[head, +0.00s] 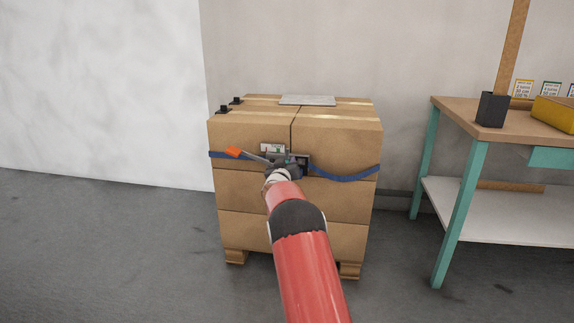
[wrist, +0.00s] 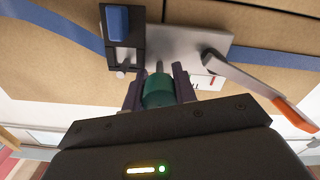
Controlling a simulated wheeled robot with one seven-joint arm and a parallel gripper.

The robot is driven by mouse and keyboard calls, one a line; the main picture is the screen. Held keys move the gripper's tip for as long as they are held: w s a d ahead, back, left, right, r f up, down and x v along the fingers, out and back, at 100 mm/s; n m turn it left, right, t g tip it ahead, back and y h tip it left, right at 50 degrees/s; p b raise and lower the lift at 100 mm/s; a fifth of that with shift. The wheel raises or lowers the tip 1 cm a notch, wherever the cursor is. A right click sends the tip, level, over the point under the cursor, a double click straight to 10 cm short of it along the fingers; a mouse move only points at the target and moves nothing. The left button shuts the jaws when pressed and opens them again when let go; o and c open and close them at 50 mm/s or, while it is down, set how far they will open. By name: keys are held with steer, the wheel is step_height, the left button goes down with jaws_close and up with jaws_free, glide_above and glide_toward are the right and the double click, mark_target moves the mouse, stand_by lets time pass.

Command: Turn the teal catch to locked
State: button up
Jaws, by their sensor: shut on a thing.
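The teal catch (wrist: 158,92) is a rounded knob in front of a grey metal plate (wrist: 190,45) in the wrist view. My gripper (wrist: 158,88) is shut on it, with one dark finger on each side. In the head view my gripper (head: 286,166) is at the buckle on the front of the stacked boxes, and hides the catch there. A white label (wrist: 216,82) with a red mark is partly covered beside the catch. I cannot read it, nor tell which way the catch is turned.
A lever with an orange tip (head: 233,152) sticks out left of the buckle. A blue strap (head: 345,175) crosses the boxes (head: 245,195), which stand on a pallet. A workbench (head: 455,108) with teal legs stands at right. The floor at left is clear.

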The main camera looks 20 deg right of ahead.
steer(key=m+b, duration=0.2)
steer(key=m, duration=0.2)
steer(key=shift+f+m, duration=0.15)
steer(key=shift+m, duration=0.25)
steer(key=m+b, duration=0.2)
steer(key=m, duration=0.2)
steer(key=shift+m+b, duration=0.3)
steer(key=shift+b, duration=0.1)
steer(key=m+b, duration=0.2)
steer(key=m, duration=0.2)
steer(key=shift+d, duration=0.1)
steer(key=shift+m+b, duration=1.05)
steer(key=shift+m, duration=1.25)
steer(key=o, duration=1)
steer(key=shift+c, duration=0.2)
